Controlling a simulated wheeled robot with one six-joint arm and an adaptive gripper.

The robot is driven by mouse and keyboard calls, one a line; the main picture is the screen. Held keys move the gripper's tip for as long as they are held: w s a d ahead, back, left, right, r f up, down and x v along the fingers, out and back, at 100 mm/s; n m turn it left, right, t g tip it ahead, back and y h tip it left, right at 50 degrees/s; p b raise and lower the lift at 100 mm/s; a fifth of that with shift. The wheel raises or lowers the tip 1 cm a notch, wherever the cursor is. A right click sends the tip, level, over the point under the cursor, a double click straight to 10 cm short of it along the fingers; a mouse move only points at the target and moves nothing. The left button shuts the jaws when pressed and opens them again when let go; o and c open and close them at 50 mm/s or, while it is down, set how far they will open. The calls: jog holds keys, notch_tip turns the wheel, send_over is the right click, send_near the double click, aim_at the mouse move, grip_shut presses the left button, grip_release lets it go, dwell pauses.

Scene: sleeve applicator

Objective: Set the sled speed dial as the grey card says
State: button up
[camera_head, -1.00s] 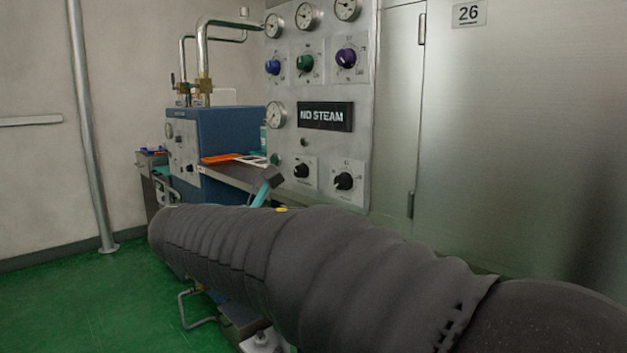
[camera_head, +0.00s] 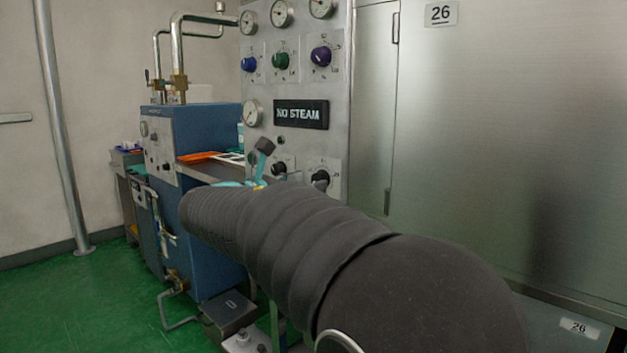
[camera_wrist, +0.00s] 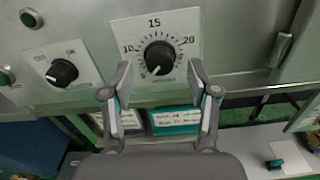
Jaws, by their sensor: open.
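The numbered dial, a black knob (camera_wrist: 160,58) on a white plate marked 10, 15 and 20, sits on the steel panel, ahead of my gripper (camera_wrist: 161,78). The knob's white mark points to the lower left. My gripper is open, one finger on each side of the knob's lower area, with nothing held; contact cannot be told. In the head view the knob (camera_head: 320,179) shows beyond my arm, and one gripper finger shows at the panel. Below the dial in the wrist view are a teal-edged card (camera_wrist: 176,119) and a paler card (camera_wrist: 127,120); their writing is too small to read.
A smaller black switch knob (camera_wrist: 62,72) is left of the dial. A NO STEAM sign (camera_head: 301,114), several gauges and coloured knobs are above. A shelf with an orange item (camera_head: 199,157) and a blue machine (camera_head: 205,130) stand left. A metal handle (camera_wrist: 279,50) is right of the dial.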

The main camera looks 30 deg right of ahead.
jog(key=shift+x, duration=1.35)
jog(key=shift+c, duration=0.3)
grip_shut()
jog(key=shift+m, duration=0.3)
jog(key=shift+s+f+m+b, duration=0.1)
jog(key=shift+f+m+b, duration=0.05)
jog(key=shift+m+b, duration=5.95)
jog(key=shift+m, duration=0.4)
